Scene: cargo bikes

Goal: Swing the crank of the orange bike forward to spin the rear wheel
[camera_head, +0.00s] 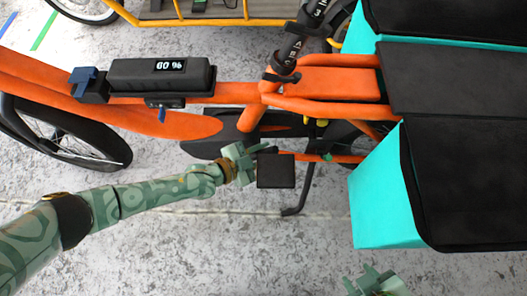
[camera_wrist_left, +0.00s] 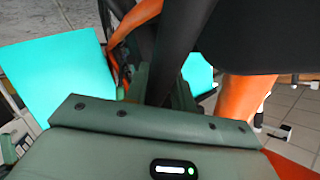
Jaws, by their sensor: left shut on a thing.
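The orange bike (camera_head: 230,92) runs across the head view, its rear half under turquoise and black bags. Its black pedal (camera_head: 276,171) lies flat beside the frame, below the seat tube. My left gripper (camera_head: 256,154) is at the crank, just left of the pedal, and is shut on the crank. In the left wrist view, a dark bar (camera_wrist_left: 178,45) stands between the green fingers; the grip itself is mostly hidden. The rear wheel (camera_head: 344,140) shows only as a dark sliver beside the bags. My right gripper (camera_head: 375,283) is at the bottom edge, apart from the bike; its jaws are unclear.
Turquoise bags (camera_head: 380,195) with black covers bulge out right of the pedal. A black kickstand (camera_head: 300,195) reaches the floor behind the pedal. The front wheel (camera_head: 65,145) is at left. A yellow bike (camera_head: 200,20) stands beyond. Grey floor lies clear below the pedal.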

